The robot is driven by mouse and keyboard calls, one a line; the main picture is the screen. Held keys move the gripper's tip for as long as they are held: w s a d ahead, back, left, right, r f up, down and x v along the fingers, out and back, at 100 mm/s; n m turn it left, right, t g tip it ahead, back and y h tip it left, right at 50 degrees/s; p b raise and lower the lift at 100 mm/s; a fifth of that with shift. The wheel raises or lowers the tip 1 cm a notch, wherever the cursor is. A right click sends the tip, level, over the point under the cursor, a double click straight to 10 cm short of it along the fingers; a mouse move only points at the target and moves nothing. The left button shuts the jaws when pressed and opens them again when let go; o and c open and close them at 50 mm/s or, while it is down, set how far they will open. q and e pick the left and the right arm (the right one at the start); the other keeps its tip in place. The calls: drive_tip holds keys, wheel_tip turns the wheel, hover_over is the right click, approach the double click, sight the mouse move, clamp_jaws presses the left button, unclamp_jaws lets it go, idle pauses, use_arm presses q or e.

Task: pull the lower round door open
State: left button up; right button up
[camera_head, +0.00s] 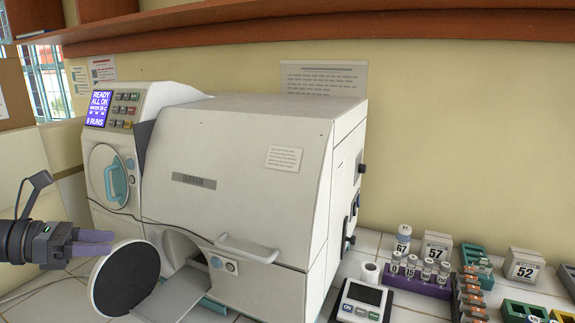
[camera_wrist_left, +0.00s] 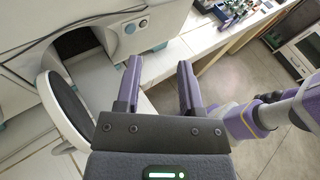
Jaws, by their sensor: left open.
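The lower round door (camera_head: 124,278) is a disc with a dark inner face and a white rim. It stands swung open, out to the left of the dark round opening (camera_head: 178,248) low in the white incubator. In the left wrist view the door (camera_wrist_left: 68,108) is left of my fingers, with the opening (camera_wrist_left: 75,42) beyond it. My left gripper (camera_head: 111,243) is open and empty, its purple fingers just above and left of the door in the head view. In the left wrist view my left gripper (camera_wrist_left: 158,63) has nothing between its fingers. My right gripper is not seen.
The upper round door (camera_head: 108,175) is closed, with a teal handle. A pale handle bar (camera_head: 250,250) juts from the incubator (camera_head: 240,150). A scale (camera_head: 362,302) and a purple vial rack (camera_head: 415,283) stand to the right. Bare tiles show in front of the incubator.

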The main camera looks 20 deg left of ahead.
use_arm(q)
drive_tip(key=w+d+f+n+t+y, duration=0.3)
drive_tip(key=w+f+n+t+y, duration=0.35)
drive_tip(key=n, duration=0.45)
drive_tip(key=s+d+f+n+g+y, duration=0.15)
drive_tip(key=d+f+n+y, duration=0.5)
drive_tip(key=f+n, duration=0.75)
drive_tip(key=s+d+f+n+g+h, duration=0.2)
drive_tip(key=s+d+f+n+g, duration=0.1)
drive_tip(key=s+d+n+g, duration=0.65)
drive_tip(key=s+d+f+n+g+h, duration=0.2)
drive_tip(key=s+d+f+n+g, duration=0.15)
drive_tip(key=s+d+n, duration=0.6)
wheel_tip(320, 180, down, 23)
drive_tip(key=s+d+m+g+b, duration=0.1)
drive_tip(key=m+g+b, duration=0.15)
drive_tip(key=b, duration=0.35)
drive_tip(key=s+a+f+y+b, duration=0.1)
drive_tip(key=s+a+f+b, duration=0.2)
drive_tip(key=s+f, duration=1)
drive_tip(key=shift+s+f+m+b, duration=0.4)
drive_tip(key=shift+f+m+b, duration=0.05)
drive_tip(key=shift+b, duration=0.05)
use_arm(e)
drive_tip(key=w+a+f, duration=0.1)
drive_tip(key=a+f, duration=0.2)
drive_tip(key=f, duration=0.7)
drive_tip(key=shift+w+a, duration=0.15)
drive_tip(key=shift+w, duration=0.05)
